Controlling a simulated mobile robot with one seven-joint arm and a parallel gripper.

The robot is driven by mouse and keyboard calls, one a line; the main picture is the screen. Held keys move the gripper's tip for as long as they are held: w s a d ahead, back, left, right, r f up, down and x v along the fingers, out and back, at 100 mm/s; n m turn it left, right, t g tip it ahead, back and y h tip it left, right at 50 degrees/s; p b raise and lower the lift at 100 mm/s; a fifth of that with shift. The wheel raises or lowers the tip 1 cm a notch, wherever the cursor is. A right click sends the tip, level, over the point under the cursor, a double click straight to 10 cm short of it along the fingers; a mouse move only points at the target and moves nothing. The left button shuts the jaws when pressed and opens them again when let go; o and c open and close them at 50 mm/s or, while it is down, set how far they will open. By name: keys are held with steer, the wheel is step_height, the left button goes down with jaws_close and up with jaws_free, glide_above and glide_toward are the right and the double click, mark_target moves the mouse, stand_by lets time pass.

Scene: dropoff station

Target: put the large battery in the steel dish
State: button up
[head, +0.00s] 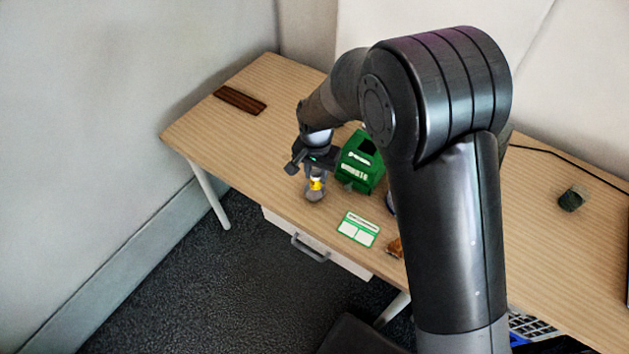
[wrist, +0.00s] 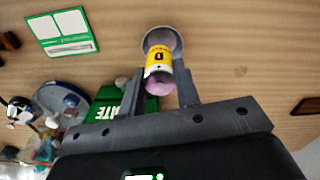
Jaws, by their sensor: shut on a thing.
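The large battery, yellow with dark print, is between the fingertips of my gripper in the wrist view (wrist: 159,62); it also shows as a small yellow patch in the head view (head: 317,184). My gripper (head: 315,178) points down and is shut on it. The steel dish, small, round and grey, lies at the battery's far end in the wrist view (wrist: 166,32) and just below it in the head view (head: 314,196). The battery overlaps the dish's opening; I cannot tell whether it touches the dish. A pinkish part shows at the battery's near end.
A green box (head: 362,160) stands close to the right of my gripper. A green-and-white card (head: 358,229) and an orange-brown item (head: 395,247) lie near the front edge. A brown block (head: 240,100) lies at the back left. In the wrist view, a bluish dish (wrist: 62,98) holds mixed items.

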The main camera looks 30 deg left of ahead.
mark_target(315, 182)
steer(key=shift+a+f, duration=0.15)
steer(key=shift+a, duration=0.05)
steer(key=shift+f, duration=1.95)
steer(key=shift+s+f, duration=0.1)
steer(key=shift+f, duration=0.05)
steer(key=o, duration=1.1)
steer(key=shift+c, duration=0.2)
step_height(315, 182, up, 12)
steer(key=shift+r, duration=0.15)
